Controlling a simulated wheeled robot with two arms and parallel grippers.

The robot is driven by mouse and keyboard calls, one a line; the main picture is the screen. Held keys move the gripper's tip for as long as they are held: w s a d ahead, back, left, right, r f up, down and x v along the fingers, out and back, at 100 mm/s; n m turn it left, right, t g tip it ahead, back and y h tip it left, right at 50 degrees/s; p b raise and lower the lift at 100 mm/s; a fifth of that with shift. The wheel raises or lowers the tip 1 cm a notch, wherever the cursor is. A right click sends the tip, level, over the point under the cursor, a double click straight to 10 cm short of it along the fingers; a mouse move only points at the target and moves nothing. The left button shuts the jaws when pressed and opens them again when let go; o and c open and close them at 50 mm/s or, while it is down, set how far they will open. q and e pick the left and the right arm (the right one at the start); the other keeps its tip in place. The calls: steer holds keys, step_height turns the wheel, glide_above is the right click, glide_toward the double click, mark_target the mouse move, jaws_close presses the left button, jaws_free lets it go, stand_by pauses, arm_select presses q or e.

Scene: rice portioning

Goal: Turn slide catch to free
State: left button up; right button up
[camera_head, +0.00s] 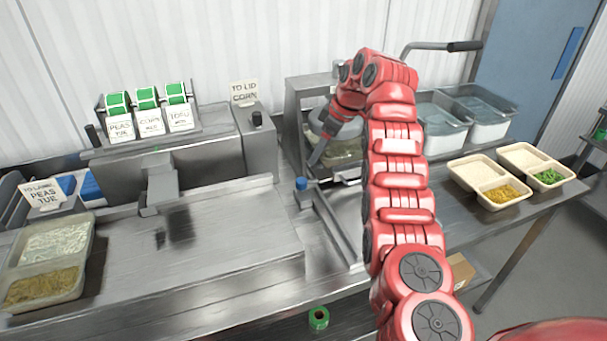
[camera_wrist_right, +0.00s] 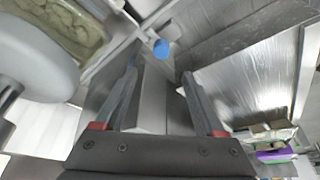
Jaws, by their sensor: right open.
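A small blue-topped knob (camera_head: 301,184), which looks like the slide catch, stands at the head of a metal rail on the steel counter. It also shows as a blue cap (camera_wrist_right: 161,47) in the right wrist view. My right gripper (camera_head: 316,158) reaches down just behind and right of it, partly hidden by its own arm. In the wrist view its two fingers (camera_wrist_right: 159,72) are spread and empty, with the blue cap beyond the tips and apart from them. The catch's exact position is too small to read. My left gripper is not in view.
A steel-framed machine (camera_head: 305,95) with a tray of food inside stands close around my right gripper. Two-compartment trays (camera_head: 467,172) sit at the right. A filled tray (camera_head: 85,235) lies at the left. A green roll (camera_head: 318,318) is near the front edge. The middle counter is clear.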

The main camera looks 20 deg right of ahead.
mark_target(302, 181)
steer(key=p+x, duration=0.3)
steer(key=x, duration=0.8)
steer(key=shift+a, duration=0.2)
steer(key=shift+w+a+f, duration=0.1)
steer(key=shift+w+f, duration=0.05)
steer(key=shift+f, duration=0.35)
jaws_close()
